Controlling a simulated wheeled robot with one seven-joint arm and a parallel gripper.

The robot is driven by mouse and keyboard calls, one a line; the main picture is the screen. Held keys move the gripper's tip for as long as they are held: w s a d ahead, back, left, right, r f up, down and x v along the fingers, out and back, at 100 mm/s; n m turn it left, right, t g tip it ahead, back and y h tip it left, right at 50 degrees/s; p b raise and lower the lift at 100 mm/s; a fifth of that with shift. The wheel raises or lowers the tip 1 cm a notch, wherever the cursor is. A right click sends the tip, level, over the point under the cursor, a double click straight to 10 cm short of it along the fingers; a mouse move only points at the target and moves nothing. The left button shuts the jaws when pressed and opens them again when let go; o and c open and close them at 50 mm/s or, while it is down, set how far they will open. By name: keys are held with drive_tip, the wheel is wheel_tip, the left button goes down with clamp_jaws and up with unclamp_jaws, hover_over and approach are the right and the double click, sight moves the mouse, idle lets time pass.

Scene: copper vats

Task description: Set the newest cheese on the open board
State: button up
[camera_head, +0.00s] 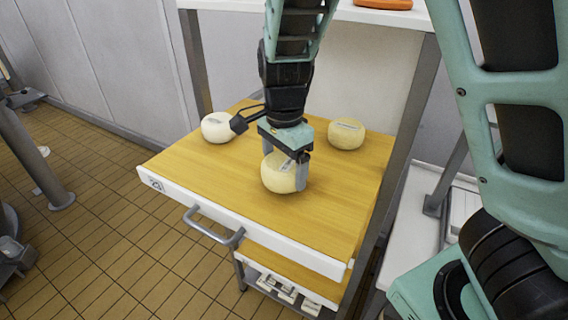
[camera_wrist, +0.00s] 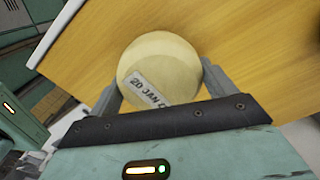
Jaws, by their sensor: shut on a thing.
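My gripper (camera_head: 285,172) is shut on a pale round cheese (camera_head: 277,180) at the middle of the pulled-out wooden board (camera_head: 240,205). In the wrist view the held cheese (camera_wrist: 160,62) sits between both fingers and bears a label reading "20 JAN", its end hidden by the gripper. I cannot tell whether the cheese touches the board. A whiter cheese (camera_head: 217,127) stands at the board's back left. A yellower cheese (camera_head: 346,134) stands at the back right. Both have labels on top, too small to read.
The board has a white front with a metal handle (camera_head: 213,228). A lower board (camera_head: 272,264) lies beneath it, with white items under that. Metal posts (camera_head: 196,62) stand at the rack's sides. An orange object (camera_head: 384,3) lies on the shelf above. The board's front left is clear.

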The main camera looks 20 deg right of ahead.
drive_tip(key=shift+f+b, duration=0.35)
drive_tip(key=shift+f, duration=0.45)
idle(0.5)
drive_tip(key=o, duration=1.1)
drive_tip(key=shift+o, duration=0.2)
drive_tip(key=shift+r, duration=0.1)
wheel_tip(320, 180, up, 7)
drive_tip(key=p, duration=0.8)
